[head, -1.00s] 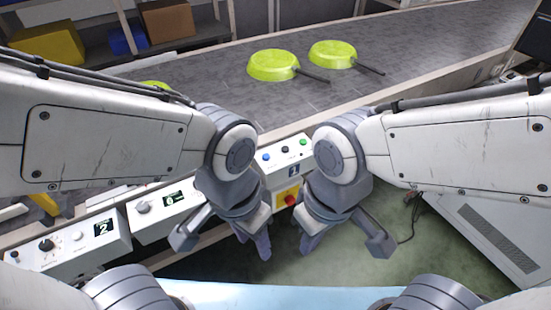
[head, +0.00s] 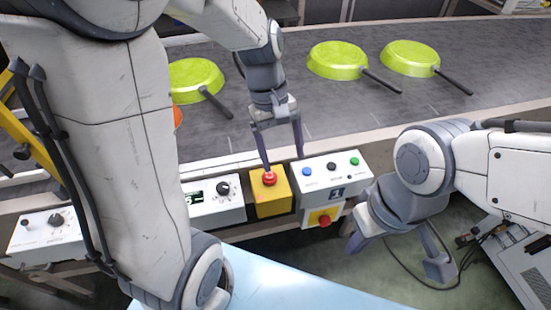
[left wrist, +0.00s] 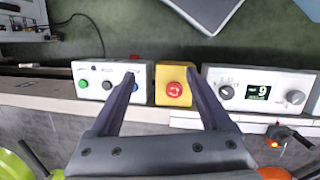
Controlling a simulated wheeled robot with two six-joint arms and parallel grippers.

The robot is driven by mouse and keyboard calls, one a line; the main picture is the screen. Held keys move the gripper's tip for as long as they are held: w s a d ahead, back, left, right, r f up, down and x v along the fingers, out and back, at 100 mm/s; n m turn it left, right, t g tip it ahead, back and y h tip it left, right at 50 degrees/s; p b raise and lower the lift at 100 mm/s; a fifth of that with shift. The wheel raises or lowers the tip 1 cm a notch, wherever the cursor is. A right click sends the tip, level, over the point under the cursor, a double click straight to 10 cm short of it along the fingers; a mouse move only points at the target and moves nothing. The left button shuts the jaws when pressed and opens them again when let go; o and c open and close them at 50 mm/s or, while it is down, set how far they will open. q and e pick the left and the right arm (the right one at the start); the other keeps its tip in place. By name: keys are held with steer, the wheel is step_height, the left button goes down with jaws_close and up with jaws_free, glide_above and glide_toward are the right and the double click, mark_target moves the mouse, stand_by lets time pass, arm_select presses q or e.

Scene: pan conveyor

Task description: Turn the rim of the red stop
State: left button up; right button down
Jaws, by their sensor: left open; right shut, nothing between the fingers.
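The red stop (head: 269,178) is a round red button on top of a yellow box (head: 272,203) at the conveyor's near edge. My left gripper (head: 283,158) is open above and just behind it, fingers pointing down; its left fingertip appears close to the button. In the left wrist view the red stop (left wrist: 174,89) lies between the two fingers, which reach to either side of the yellow box (left wrist: 174,72). Nothing is held, and I cannot tell whether a finger touches. My right gripper (head: 356,243) is shut and empty, low at the right.
A white box with blue, black and green buttons (head: 332,178) stands right of the stop; a dial box with a display (head: 214,208) stands left. Another red button (head: 323,221) sits below on a yellow panel. Green pans (head: 338,61) lie on the conveyor (head: 300,95).

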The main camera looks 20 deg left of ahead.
mark_target(266, 174)
arm_select(q)
steer(key=w+a+f+n+h+b, duration=0.2)
steer(key=w+a+f+n, duration=0.25)
steer(key=a+n, duration=0.4)
steer(key=shift+m+t, duration=0.3)
steer(key=shift+m, duration=0.05)
steer(key=x, duration=0.6)
steer(key=b+x, duration=0.1)
steer(key=x, duration=0.2)
steer(key=shift+w+a+f, duration=0.15)
steer(key=shift+a+f, duration=0.15)
steer(key=shift+f, duration=0.15)
arm_select(e)
step_height(266, 174, down, 4)
steer(key=shift+f, duration=0.1)
